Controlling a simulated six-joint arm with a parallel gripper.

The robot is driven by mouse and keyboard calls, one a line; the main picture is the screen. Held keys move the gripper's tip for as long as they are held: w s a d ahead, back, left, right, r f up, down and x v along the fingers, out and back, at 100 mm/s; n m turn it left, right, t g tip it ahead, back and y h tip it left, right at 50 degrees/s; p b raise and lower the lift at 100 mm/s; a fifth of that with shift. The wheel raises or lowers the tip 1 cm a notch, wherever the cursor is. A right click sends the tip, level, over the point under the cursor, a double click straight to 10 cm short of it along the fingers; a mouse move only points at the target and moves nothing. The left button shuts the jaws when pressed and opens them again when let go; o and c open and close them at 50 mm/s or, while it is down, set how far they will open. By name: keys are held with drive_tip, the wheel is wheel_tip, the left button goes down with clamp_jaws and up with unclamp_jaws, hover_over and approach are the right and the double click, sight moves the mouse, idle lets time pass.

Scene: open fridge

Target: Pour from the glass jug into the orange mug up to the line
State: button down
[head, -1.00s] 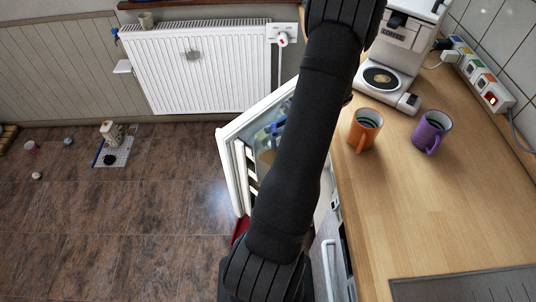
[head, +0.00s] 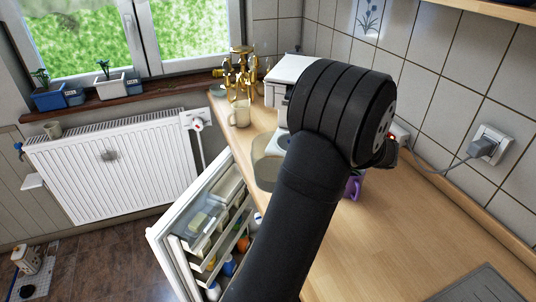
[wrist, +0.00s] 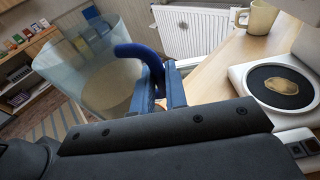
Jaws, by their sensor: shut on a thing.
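The glass jug (wrist: 92,75) is at the left of the wrist view, clear-walled, with a beige round area inside that may be its contents. My gripper (wrist: 161,72) is shut on its blue handle (wrist: 137,50). In the head view part of the jug (head: 267,165) shows just left of my arm, near the counter's left edge; my gripper is hidden there behind my arm. The orange mug is not visible in the head view, where my arm covers that part of the counter. I cannot make out its line. The jug's exact tilt is hard to tell.
A purple mug (head: 353,188) shows partly beside my arm. A cream mug (head: 239,114) and a brass stand (head: 240,72) are at the counter's far end. The fridge door (head: 176,262) stands open; the right counter is clear.

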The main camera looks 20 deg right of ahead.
drive_tip(key=s+d+m+t+h, duration=0.2)
drive_tip(key=s+d+h, duration=0.2)
drive_tip(key=d, duration=0.3)
drive_tip(key=s+d+r+m+t+h, duration=0.1)
drive_tip(key=s+d+m+t+h, duration=0.1)
drive_tip(key=d, duration=0.5)
drive_tip(key=s+m+h, duration=0.1)
drive_tip(key=s+h, duration=0.1)
drive_tip(key=shift+d+h, duration=0.25)
drive_tip(key=shift+h, duration=0.15)
drive_tip(key=shift+s+r+n+h, duration=0.1)
drive_tip(key=shift+r+n+h, duration=0.25)
drive_tip(key=shift+r, duration=0.4)
drive_tip(key=shift+f+n+h, duration=0.1)
drive_tip(key=shift+n+h, duration=0.25)
